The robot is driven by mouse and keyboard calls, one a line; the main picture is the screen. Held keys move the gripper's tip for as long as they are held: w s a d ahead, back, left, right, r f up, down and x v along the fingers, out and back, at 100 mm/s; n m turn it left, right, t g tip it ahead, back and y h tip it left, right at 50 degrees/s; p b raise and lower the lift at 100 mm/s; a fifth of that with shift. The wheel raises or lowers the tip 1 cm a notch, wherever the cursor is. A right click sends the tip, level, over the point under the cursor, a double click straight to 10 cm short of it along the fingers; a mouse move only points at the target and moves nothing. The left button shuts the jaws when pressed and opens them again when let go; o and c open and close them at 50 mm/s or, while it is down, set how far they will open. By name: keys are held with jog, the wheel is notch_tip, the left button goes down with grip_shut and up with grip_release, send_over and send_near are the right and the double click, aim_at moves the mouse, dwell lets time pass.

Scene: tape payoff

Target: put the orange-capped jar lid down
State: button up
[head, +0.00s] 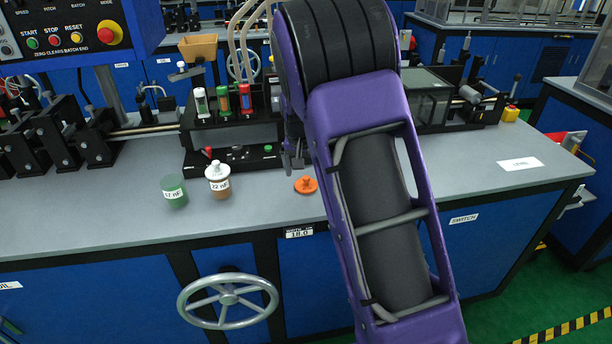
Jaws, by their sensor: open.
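The orange jar lid (306,185) lies flat on the grey bench top, knob up, just left of my purple arm. My gripper (293,162) shows only in part, as grey metal pieces at the left edge of the arm, above and behind the lid in the picture. It is open and appears apart from the lid; the arm hides the rest of it. A jar with brown contents and a white knobbed lid (218,181) stands left of the orange lid. A green jar (174,191) stands further left.
Behind the jars is a black rack (232,134) with several coloured vials. Black clamps (55,140) stand at the left. A handwheel (228,301) sticks out from the blue bench front. The bench top (470,185) right of my arm is mostly clear.

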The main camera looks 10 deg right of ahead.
jog(key=v, duration=0.9)
jog(key=shift+p, duration=0.4)
jog(key=shift+a+r, duration=0.1)
jog(key=shift+r, duration=0.1)
